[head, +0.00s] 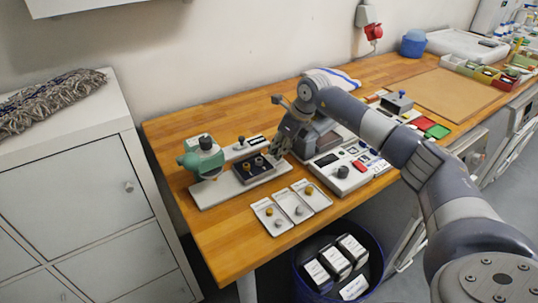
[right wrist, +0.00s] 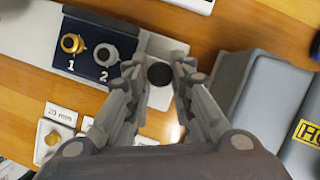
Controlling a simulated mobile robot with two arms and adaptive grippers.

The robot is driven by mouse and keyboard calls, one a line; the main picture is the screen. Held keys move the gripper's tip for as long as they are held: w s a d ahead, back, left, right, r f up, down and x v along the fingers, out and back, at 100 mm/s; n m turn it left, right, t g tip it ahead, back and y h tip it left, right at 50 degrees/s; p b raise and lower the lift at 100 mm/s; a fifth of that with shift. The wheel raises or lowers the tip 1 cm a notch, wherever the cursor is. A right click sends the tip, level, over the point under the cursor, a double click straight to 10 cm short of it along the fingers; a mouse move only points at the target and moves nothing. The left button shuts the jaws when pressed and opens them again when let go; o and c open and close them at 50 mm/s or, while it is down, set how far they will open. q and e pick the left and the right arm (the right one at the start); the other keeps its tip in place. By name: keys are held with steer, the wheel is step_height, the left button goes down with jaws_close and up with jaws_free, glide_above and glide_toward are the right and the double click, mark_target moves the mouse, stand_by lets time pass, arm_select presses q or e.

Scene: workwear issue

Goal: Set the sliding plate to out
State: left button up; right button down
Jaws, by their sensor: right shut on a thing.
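The sliding plate (head: 253,171) is a grey plate with a dark blue top, on a long pale base (head: 214,194) on the wooden bench. In the right wrist view the plate (right wrist: 100,72) carries a brass piece (right wrist: 72,43) at number 1 and a grey piece (right wrist: 106,54) at number 2. A black knob (right wrist: 159,74) stands at its right end. My right gripper (head: 279,152) is at that end, its fingers (right wrist: 157,82) closed around the knob from both sides. In the head view the fingers hide the knob. My left gripper is out of view.
A green press-like device (head: 203,157) stands at the left end of the base. Small white trays (head: 293,206) with knobs lie in front. A white control panel (head: 348,166) and a grey machine (right wrist: 268,105) stand to the right. A blue bin (head: 374,262) is below the bench edge.

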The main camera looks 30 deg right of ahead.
steer(key=shift+w+d+r, duration=0.1)
steer(key=shift+d+r, duration=0.05)
steer(key=shift+d, duration=0.1)
steer(key=c, duration=1.4)
jaws_free()
steer(key=shift+d, duration=0.1)
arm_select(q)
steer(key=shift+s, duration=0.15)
arm_select(e)
steer(key=v, duration=1.2)
